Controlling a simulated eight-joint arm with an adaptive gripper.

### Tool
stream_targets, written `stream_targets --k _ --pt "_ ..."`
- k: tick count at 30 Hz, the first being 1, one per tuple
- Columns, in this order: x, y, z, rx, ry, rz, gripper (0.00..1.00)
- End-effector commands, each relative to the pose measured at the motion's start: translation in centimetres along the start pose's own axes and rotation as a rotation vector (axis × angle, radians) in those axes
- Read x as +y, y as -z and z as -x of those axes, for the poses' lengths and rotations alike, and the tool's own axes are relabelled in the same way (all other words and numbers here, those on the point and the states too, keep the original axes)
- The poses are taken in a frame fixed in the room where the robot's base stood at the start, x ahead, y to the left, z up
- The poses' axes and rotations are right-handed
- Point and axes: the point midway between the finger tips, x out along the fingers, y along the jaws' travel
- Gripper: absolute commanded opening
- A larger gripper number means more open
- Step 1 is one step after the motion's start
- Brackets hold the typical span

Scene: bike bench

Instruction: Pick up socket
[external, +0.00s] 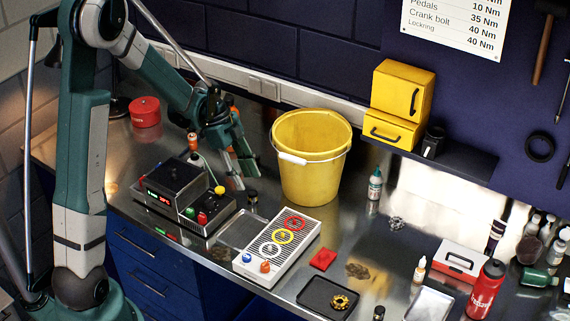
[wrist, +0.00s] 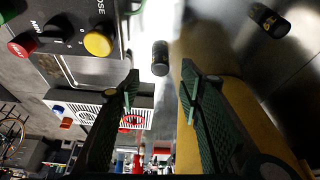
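A small dark cylinder, which looks like the socket (external: 253,197), stands on the metal bench between the control box and the yellow bucket. In the wrist view the dark socket (wrist: 160,58) shows in line with the gap between the fingers, past their tips. My gripper (external: 244,181) points down just above and beside it; its fingers (wrist: 160,80) are spread with nothing between them. A second dark cylinder with a yellow mark (wrist: 268,20) lies at the upper right of the wrist view; I cannot tell exactly what it is.
The yellow bucket (external: 312,168) stands close on the right of my gripper. The black control box (external: 176,187) with coloured knobs is on the left. A white panel with coloured rings (external: 277,249) and a metal tray (external: 243,231) lie in front. A red tin (external: 145,112) stands behind left.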

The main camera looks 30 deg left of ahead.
Motion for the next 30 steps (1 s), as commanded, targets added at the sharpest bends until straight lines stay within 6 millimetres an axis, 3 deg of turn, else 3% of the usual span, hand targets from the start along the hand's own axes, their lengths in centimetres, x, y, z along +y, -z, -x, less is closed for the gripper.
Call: stream_targets --k 19,30 --pt "0.0 0.0 -1.4 0.0 0.0 0.001 0.37" --pt "-0.1 0.1 -4.7 0.0 0.0 0.0 0.37"
